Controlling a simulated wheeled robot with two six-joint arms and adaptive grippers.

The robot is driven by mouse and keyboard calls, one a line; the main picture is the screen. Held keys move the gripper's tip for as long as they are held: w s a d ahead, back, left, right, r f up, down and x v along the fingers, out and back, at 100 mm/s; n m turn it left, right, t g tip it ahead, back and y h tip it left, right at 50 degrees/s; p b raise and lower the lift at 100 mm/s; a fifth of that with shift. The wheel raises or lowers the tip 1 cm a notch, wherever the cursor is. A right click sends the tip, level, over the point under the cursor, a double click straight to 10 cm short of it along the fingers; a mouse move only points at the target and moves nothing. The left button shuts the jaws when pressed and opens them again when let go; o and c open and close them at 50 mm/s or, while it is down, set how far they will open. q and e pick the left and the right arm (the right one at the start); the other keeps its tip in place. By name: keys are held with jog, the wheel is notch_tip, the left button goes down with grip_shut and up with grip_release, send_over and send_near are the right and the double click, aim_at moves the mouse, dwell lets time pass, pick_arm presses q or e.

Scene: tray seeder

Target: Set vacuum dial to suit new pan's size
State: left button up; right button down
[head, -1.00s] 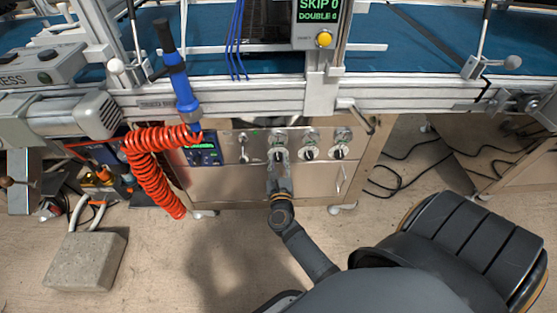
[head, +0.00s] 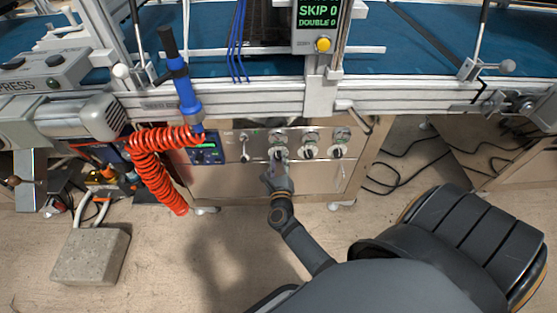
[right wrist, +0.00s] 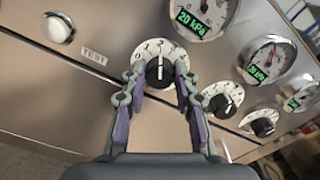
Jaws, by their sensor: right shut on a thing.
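The dial (right wrist: 158,72) at the left of a row of three has a black knob with a white pointer line, aimed roughly up in the right wrist view, on a pale numbered ring. My right gripper (right wrist: 160,80) is shut on this dial, one finger on each side. In the head view my right gripper (head: 276,172) reaches the panel from below and partly covers the dial. The gauge (right wrist: 205,14) above it shows 20 kPa in green. My left gripper is not in view. I cannot pick out a new pan.
Two more dials (right wrist: 222,99) (right wrist: 262,123) and their gauges (right wrist: 268,58) sit to the right. A white round button (right wrist: 58,28) and a TEST label are at the left. A coiled red hose (head: 158,168) hangs left of the panel.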

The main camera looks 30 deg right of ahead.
jog(key=c, duration=1)
grip_release()
jog(key=v, duration=0.7)
jog(key=shift+s+a, duration=0.2)
